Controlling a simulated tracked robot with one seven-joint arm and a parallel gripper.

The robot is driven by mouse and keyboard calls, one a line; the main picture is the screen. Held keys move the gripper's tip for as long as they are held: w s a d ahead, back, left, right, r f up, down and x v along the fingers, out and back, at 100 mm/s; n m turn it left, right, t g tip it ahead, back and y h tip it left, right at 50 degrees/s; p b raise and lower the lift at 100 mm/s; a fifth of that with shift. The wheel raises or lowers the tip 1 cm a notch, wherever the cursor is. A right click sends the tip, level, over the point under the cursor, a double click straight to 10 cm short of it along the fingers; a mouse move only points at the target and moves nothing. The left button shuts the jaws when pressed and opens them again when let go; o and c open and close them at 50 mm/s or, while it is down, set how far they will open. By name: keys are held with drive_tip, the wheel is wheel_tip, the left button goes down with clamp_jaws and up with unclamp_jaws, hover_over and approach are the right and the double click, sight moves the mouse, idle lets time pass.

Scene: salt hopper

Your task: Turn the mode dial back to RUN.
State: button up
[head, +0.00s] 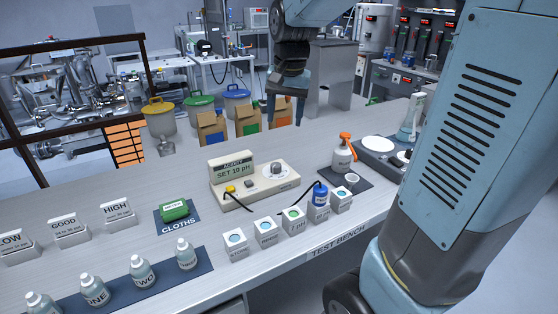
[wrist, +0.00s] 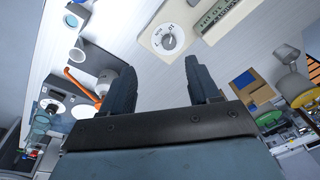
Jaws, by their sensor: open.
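The meter's screen (head: 232,169) reads "SET 10 pH". In the wrist view the dial (wrist: 168,40) shows beyond my fingertips with lettering around it, too small and turned to read surely. I cannot tell which mark the pointer is at. My gripper (head: 285,112) hangs above and behind the meter in the head view, apart from the dial. Its two dark fingers are spread in the wrist view (wrist: 160,66), with nothing between them.
A spray bottle (head: 343,155) with an orange trigger stands right of the meter. Several white sample cubes and a blue bottle (head: 320,194) line the bench front, with black leads nearby. A green cloth pack (head: 174,210) lies on the left. Bare bench surrounds the meter's back.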

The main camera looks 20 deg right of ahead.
drive_tip(key=m+g, duration=0.1)
drive_tip(key=m, duration=0.1)
hover_over(276, 164)
wheel_tip(276, 164, down, 4)
drive_tip(key=shift+g, duration=0.3)
wheel_tip(276, 164, down, 14)
drive_tip(key=shift+a, duration=0.15)
drive_tip(key=c, duration=1)
drive_tip(key=shift+d, duration=0.3)
drive_tip(key=shift+c, duration=0.2)
drive_tip(key=shift+a, duration=0.15)
